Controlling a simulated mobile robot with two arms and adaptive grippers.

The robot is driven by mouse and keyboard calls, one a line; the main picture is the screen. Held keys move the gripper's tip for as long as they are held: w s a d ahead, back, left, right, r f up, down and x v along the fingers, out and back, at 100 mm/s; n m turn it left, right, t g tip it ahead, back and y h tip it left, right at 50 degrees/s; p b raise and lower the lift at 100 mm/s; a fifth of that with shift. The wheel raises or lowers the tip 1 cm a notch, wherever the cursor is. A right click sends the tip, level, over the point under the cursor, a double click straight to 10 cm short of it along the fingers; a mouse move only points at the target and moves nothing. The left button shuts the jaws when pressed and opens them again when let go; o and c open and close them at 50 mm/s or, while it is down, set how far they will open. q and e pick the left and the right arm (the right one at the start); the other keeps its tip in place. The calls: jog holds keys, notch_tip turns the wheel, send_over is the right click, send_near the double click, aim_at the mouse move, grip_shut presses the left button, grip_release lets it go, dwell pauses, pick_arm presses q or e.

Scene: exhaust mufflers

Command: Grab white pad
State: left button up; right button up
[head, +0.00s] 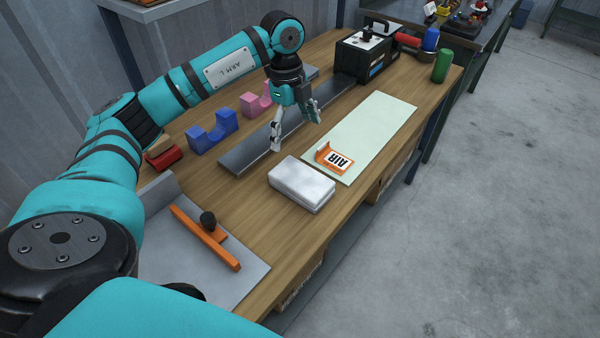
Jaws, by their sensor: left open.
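The white pad (301,184) is a thick, soft-looking block lying flat on the wooden table near its front edge. My left gripper (297,132) hangs fingers down behind and above the pad, over the long dark grey metal strip. Its fingers are spread open with nothing between them, and it is apart from the pad. My right gripper is not in view.
Right of the pad lies a pale green sheet (372,130) with an orange AIR bracket (335,158). Blue (213,132) and pink (256,104) cradle blocks stand behind. A grey plate (200,268) with an orange T-shaped piece (205,238) lies nearer. A black box (366,55) stands far back.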

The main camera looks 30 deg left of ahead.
pick_arm(q)
jog(key=p, duration=0.1)
send_over(301, 177)
jog(key=f, duration=0.5)
jog(key=shift+s+a+f, duration=0.2)
jog(key=shift+s+a, duration=0.1)
jog(key=shift+s, duration=0.05)
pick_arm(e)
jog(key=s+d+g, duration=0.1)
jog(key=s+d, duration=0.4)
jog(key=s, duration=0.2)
pick_arm(q)
jog(key=f, duration=0.3)
jog(key=shift+w+f, duration=0.15)
jog(key=shift+w, duration=0.1)
jog(key=shift+d+f+p, duration=0.15)
jog(key=shift+f+p, duration=0.25)
jog(key=shift+f, duration=0.45)
notch_tip(301, 177, down, 5)
jog(key=shift+w+d+r+p, duration=0.15)
jog(key=shift+r+p, duration=0.05)
jog(key=shift+p, duration=0.5)
jog(key=shift+f, duration=0.2)
jog(key=c, duration=0.6)
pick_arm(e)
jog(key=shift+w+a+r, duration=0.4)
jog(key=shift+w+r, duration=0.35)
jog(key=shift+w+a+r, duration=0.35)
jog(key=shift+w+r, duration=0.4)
